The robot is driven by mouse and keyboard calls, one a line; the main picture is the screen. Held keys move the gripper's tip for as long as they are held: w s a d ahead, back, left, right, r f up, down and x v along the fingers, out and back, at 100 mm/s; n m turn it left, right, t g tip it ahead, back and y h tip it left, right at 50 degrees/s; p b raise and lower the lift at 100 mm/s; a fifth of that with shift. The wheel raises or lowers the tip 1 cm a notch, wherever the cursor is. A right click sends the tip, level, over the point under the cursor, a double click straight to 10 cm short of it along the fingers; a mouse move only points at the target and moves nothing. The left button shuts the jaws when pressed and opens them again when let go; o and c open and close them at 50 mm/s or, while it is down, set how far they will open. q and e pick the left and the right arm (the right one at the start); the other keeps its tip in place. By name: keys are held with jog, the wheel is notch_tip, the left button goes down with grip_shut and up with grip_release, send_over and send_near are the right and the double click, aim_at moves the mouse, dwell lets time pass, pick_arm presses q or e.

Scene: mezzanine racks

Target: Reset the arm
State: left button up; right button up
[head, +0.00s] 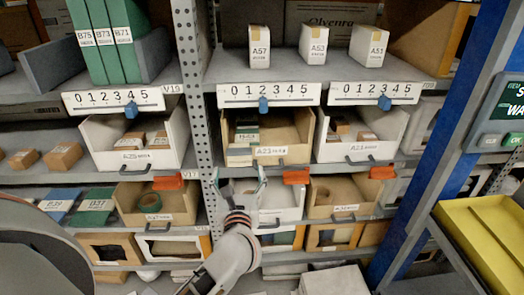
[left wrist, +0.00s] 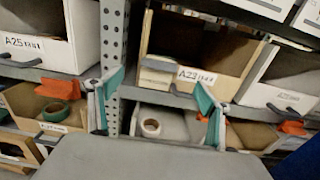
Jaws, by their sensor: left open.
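My left gripper (head: 245,188) is raised in front of the rack in the head view, before the lower bin row and just below the middle bin labelled A23 (head: 254,152). In the left wrist view its two teal-padded fingers (left wrist: 155,105) stand apart with nothing between them. Beyond them is a white bin (left wrist: 180,122) with a roll of tape (left wrist: 151,127) inside. I cannot tell whether a finger touches the bin. My right gripper is in neither view.
A perforated rack upright (head: 190,75) stands left of the gripper. Orange tags (head: 296,176) stick out between the bin rows. Small boxes (head: 313,43) stand on the upper shelf. A yellow tray (head: 485,240) and a blue post (head: 440,150) are at the right.

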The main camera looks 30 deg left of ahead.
pick_arm(q)
jog(key=s+d+f+m+t+h, duration=0.2)
jog(key=s+d+m+t+h, duration=0.3)
jog(key=m, duration=0.7)
jog(key=s+d+f+m+h, duration=0.1)
jog(key=d+m+h, duration=0.4)
jog(key=m, duration=0.7)
jog(key=s+d+f+m+g+h, duration=0.2)
jog(key=s+d+f+m, duration=0.15)
jog(key=f+m, duration=0.35)
jog(key=s+d+f+m+g+h, duration=0.1)
jog(key=s+d+f+m+g, duration=0.25)
jog(key=f+m, duration=0.35)
jog(key=s+a+f+m+g, duration=0.1)
jog(key=s+f+m+g, duration=0.1)
jog(key=s+f+m, duration=0.2)
jog(key=s+a+f+m+g+y, duration=0.1)
jog(key=s+f+m, duration=0.3)
jog(key=f, duration=0.5)
jog(key=shift+s+m+g, duration=0.3)
jog(key=shift+s+g, duration=0.1)
jog(key=shift+g, duration=0.25)
